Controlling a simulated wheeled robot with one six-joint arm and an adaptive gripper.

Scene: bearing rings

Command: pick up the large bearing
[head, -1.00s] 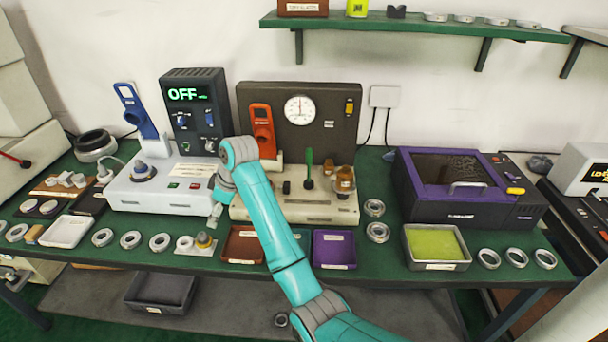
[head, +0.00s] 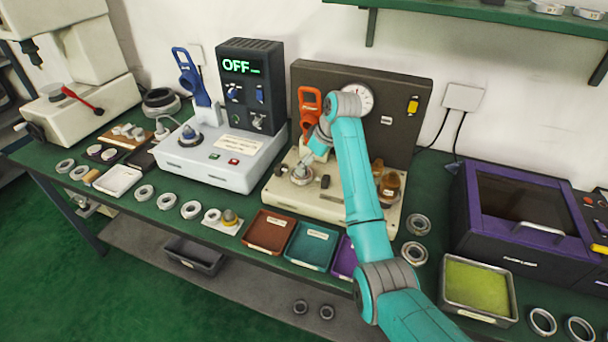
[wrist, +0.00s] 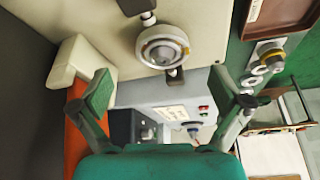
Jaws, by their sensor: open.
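My gripper (head: 308,160) is open and empty over the left part of the beige gauge stand (head: 335,208). In the wrist view its two green-padded fingers (wrist: 160,90) are spread wide. A round silver ring-like part (wrist: 162,46), with a yellowish inner band, sits on the stand beyond the fingertips, apart from them. Another large ring, dark-topped (head: 161,101), stands at the back left beside the white heater unit. I cannot tell for certain which of these is the large bearing. My arm hides part of the stand.
The white heater unit (head: 222,155) reads OFF. Brown (head: 268,232) and teal (head: 311,246) trays line the front edge. Several small rings lie along the front left; two (head: 418,224) lie right of the stand. A purple machine (head: 515,215) stands right.

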